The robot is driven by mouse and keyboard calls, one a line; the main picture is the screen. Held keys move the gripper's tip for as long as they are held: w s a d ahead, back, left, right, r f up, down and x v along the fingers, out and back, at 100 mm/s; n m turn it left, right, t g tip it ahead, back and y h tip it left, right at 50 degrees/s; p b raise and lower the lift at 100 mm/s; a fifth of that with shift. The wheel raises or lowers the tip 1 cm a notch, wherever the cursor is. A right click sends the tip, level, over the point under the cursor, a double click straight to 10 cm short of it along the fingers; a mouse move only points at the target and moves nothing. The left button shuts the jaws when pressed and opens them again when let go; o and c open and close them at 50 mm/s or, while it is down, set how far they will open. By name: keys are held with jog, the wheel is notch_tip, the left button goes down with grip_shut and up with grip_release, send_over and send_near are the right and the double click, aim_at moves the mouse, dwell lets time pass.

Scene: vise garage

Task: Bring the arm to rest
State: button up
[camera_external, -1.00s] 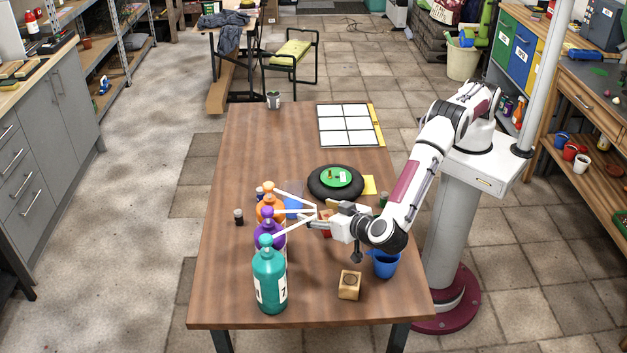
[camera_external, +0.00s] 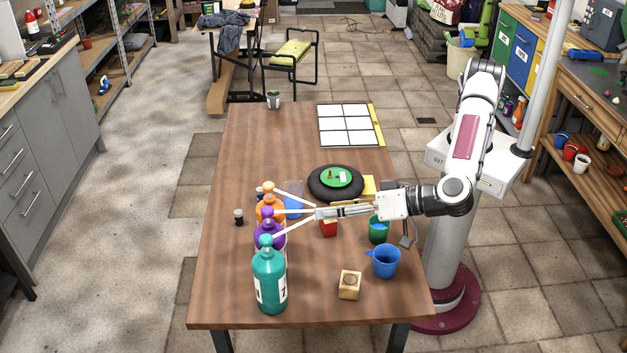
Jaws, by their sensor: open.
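My gripper (camera_external: 330,211) is open and reaches level to the left over the middle of the table (camera_external: 228,290). The bottles are orange (camera_external: 269,208), purple (camera_external: 275,238) and teal (camera_external: 270,282), standing upright in a row. Whether the fingers touch the spouts I cannot tell. No object shows between the fingers.
A red cup (camera_external: 328,228), a green cup (camera_external: 379,229) and a blue cup (camera_external: 384,263) stand below and near my gripper. A wooden block (camera_external: 349,285) is in front. A black round base (camera_external: 320,188) with a green disc lies behind.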

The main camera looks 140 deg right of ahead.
notch_tip(320, 180, up, 19)
jog(key=w+a+n+t+y, duration=0.25)
jog(key=n+t+y, duration=0.25)
jog(key=t, duration=0.3)
jog(key=s+a+r+n+t+y, duration=0.1)
jog(key=s+a+r+n+y, duration=0.2)
jog(key=s+r+n+y, duration=0.15)
jog(key=s+a+r+n+y, duration=0.3)
jog(key=s, duration=0.3)
jog(key=s+f+n+g+y, duration=0.1)
jog(key=s+f+n+g, duration=0.15)
jog(key=s, duration=0.75)
jog(key=s+f+n+g+y, duration=0.2)
jog(key=s+f, duration=0.2)
jog(key=s, duration=0.5)
jog(key=s+d+f+g+h, duration=0.1)
jog(key=s+f, duration=0.3)
jog(key=s, duration=0.4)
jog(key=s+d+f+n+g+h, duration=0.1)
jog(key=s+d+f+g, duration=0.1)
jog(key=s+f, duration=0.3)
jog(key=s+d+f+g+h, duration=0.1)
jog(key=s+d+f, duration=0.3)
jog(key=s, duration=0.7)
jog(key=shift+f+n+g, duration=0.35)
jog(key=shift+n+g, duration=0.05)
jog(key=shift+g, duration=0.35)
